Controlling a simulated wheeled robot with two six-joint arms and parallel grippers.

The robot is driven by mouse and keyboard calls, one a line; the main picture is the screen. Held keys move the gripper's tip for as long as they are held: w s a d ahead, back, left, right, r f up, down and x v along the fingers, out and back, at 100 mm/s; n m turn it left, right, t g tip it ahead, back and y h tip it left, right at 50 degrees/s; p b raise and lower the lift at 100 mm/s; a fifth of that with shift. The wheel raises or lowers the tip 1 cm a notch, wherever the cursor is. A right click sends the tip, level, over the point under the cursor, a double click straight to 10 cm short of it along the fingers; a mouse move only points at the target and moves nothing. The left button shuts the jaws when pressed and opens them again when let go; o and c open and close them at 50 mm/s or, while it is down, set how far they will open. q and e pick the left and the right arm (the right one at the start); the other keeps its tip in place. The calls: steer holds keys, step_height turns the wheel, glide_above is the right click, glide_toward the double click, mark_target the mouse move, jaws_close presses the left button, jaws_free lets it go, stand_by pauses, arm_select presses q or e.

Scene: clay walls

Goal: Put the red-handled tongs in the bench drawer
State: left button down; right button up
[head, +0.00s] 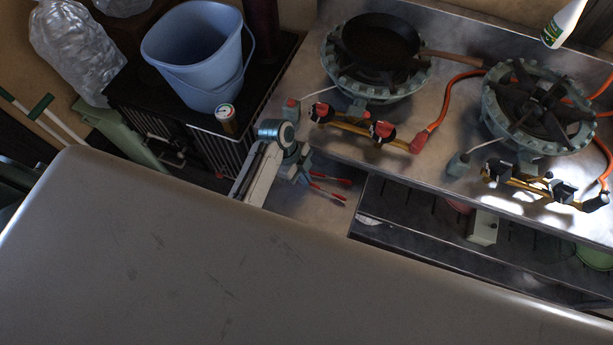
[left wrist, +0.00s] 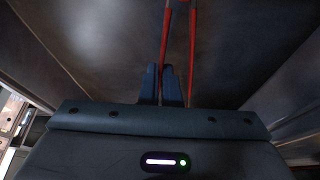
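The red-handled tongs (head: 329,191) are at my left gripper (head: 307,179) in the head view, with two red handles pointing right. In the left wrist view the red handles (left wrist: 193,45) run up from my left gripper (left wrist: 160,72). Its fingers are close together with one handle between them; the other handle passes beside the right finger. The open bench drawer (head: 295,208), a grey metal box, lies beneath the tongs. Its walls rise on both sides in the left wrist view (left wrist: 285,85). I cannot tell whether the tongs touch its floor. My right gripper is not in view.
The bench top (head: 445,120) with burners, a dark pan (head: 380,38) and orange hoses overhangs the drawer. An open dark shelf space (head: 420,215) with a pale box (head: 483,228) lies right. A blue bucket (head: 200,50) and small gauge (head: 226,112) stand left.

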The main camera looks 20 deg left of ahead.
arm_select(q)
steer(key=shift+f, duration=0.1)
